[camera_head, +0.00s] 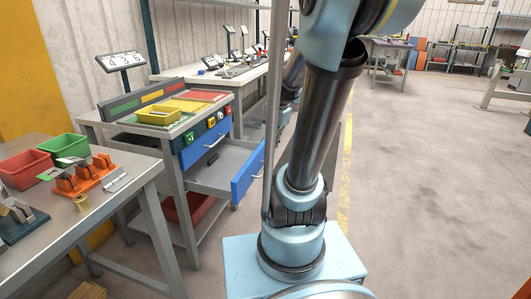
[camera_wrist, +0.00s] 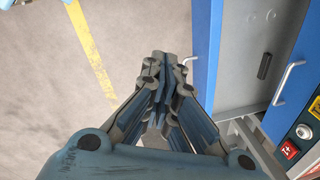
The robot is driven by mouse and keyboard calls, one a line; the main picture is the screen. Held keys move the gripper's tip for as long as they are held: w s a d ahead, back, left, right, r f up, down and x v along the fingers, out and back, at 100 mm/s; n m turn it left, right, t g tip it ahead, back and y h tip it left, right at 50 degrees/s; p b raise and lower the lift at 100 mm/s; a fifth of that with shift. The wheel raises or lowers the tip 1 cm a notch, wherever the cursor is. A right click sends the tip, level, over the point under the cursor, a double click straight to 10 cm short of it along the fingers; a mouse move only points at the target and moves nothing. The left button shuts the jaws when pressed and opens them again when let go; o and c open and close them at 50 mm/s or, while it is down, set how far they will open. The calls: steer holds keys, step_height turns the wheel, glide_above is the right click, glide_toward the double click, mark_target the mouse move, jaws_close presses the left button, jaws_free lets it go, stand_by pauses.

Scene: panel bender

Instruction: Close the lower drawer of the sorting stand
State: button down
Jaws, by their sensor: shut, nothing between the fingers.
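The sorting stand (camera_head: 187,181) is at the left in the head view, with two blue-fronted drawers. The lower drawer (camera_head: 247,174) is pulled out, and its grey inside shows. The upper drawer (camera_head: 206,143) is shut above it. In the wrist view the lower drawer's blue front (camera_wrist: 207,45) stands just right of my gripper (camera_wrist: 167,57). The upper drawer's front (camera_wrist: 293,75) with its handle is farther right. My gripper is shut and empty, on the outer side of the lower drawer's front. I cannot tell whether it touches. My arm hides the gripper in the head view.
A yellow tray (camera_head: 158,116) sits on top of the stand, and a red bin (camera_head: 188,207) is below the drawers. A table (camera_head: 120,206) with bins and orange holders is at the near left. Open floor (camera_head: 430,170) lies to the right, with a yellow line.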

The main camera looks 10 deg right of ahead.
steer(key=w+d+f+m, duration=0.2)
steer(key=w+d+m, duration=0.1)
steer(key=w+m, duration=0.3)
steer(key=w+d+f+m+y, duration=0.1)
steer(key=w+d+f+m, duration=0.15)
steer(key=w, duration=0.55)
steer(key=w+d+f+m, duration=0.2)
steer(key=w+d+m, duration=0.1)
steer(key=w+m, duration=0.3)
steer(key=shift+n, duration=0.35)
steer(key=shift+w+a+f, duration=0.7)
steer(key=shift+a+f, duration=0.25)
steer(key=shift+f, duration=0.7)
steer(key=shift+w+a+f, duration=0.75)
steer(key=shift+a+f, duration=0.25)
steer(key=shift+f, duration=0.6)
steer(key=shift+w+a+f, duration=0.7)
steer(key=shift+a+f, duration=0.25)
steer(key=shift+f, duration=0.7)
steer(key=shift+w, duration=0.1)
